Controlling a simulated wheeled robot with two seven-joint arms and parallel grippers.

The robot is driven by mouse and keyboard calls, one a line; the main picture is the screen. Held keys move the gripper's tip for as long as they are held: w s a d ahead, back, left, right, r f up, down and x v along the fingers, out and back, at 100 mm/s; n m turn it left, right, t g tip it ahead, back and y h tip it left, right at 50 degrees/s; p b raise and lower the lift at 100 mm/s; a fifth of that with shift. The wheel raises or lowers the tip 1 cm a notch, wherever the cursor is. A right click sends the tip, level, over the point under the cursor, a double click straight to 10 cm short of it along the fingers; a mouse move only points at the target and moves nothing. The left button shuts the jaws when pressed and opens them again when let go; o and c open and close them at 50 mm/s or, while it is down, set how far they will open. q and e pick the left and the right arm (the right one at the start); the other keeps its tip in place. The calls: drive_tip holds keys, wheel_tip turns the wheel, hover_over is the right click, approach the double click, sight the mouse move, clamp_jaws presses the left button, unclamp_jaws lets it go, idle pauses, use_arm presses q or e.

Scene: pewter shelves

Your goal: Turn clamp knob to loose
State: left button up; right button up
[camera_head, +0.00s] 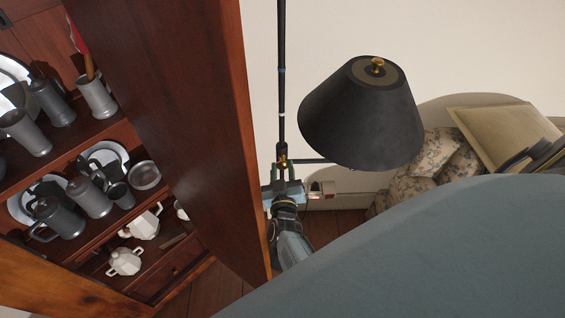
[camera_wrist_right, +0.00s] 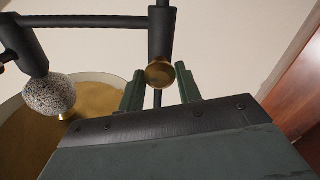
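The clamp knob is a round brass knob (camera_wrist_right: 160,73) on a black vertical pole (camera_wrist_right: 161,30) in the right wrist view. In the head view the brass fitting (camera_head: 282,161) shows low on the thin pole (camera_head: 282,80). My right gripper (camera_wrist_right: 160,87) has its two green fingers on either side of the knob, with narrow gaps visible. It looks open, and how deep the knob sits between the fingertips is hard to tell. In the head view my right gripper (camera_head: 283,172) is just below the fitting. My left gripper is not in view.
A black lampshade (camera_head: 362,115) hangs right of the pole. Its gold inside (camera_wrist_right: 95,100) and a speckled bulb (camera_wrist_right: 50,95) show at left in the wrist view. A wooden shelf unit (camera_head: 205,130) with pewter mugs stands close on the left. A cushioned sofa (camera_head: 440,155) is at right.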

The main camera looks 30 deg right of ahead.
drive_tip(key=o, duration=0.4)
drive_tip(key=shift+r, duration=0.1)
wheel_tip(320, 180, up, 10)
drive_tip(key=p, duration=0.9)
drive_tip(key=shift+p, duration=0.3)
